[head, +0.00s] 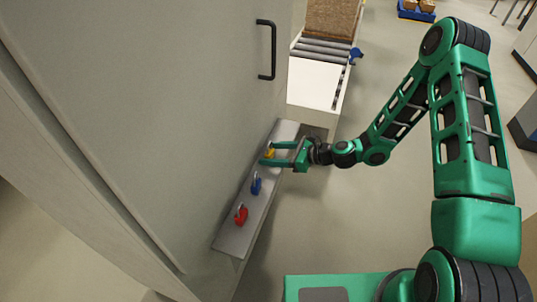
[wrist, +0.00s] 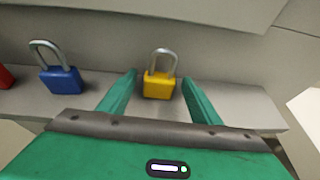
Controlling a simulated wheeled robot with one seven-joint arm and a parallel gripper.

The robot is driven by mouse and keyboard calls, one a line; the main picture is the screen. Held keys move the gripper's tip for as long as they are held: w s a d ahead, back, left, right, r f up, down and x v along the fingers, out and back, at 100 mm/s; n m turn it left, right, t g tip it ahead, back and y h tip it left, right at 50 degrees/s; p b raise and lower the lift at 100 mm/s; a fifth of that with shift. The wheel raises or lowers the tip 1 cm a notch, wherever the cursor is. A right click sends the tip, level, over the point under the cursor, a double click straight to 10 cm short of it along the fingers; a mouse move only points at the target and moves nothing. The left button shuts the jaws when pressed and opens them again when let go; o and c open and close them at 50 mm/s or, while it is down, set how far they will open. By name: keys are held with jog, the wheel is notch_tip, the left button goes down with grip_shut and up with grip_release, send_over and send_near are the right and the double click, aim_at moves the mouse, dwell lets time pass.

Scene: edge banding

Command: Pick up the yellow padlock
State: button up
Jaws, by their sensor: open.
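The yellow padlock (wrist: 158,86) stands upright on a narrow grey shelf (wrist: 245,105), with its silver shackle up. In the head view the yellow padlock (head: 269,153) is at the far end of the shelf, partly hidden by my gripper. My gripper (head: 272,154) is open, and its green fingers point at the wall behind the shelf. In the wrist view the fingers of my gripper (wrist: 162,85) are to the left and right of the yellow padlock, with a gap on each side.
A blue padlock (head: 256,184) and a red padlock (head: 241,215) stand on the same shelf, nearer the viewer. A grey panel with a black handle (head: 273,50) rises behind the shelf. A roller conveyor (head: 322,50) is beyond it. Open floor lies right of the shelf.

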jog(key=shift+x, duration=0.8)
jog(key=shift+c, duration=0.4)
jog(key=c, duration=1.1)
jog(key=shift+r, duration=0.1)
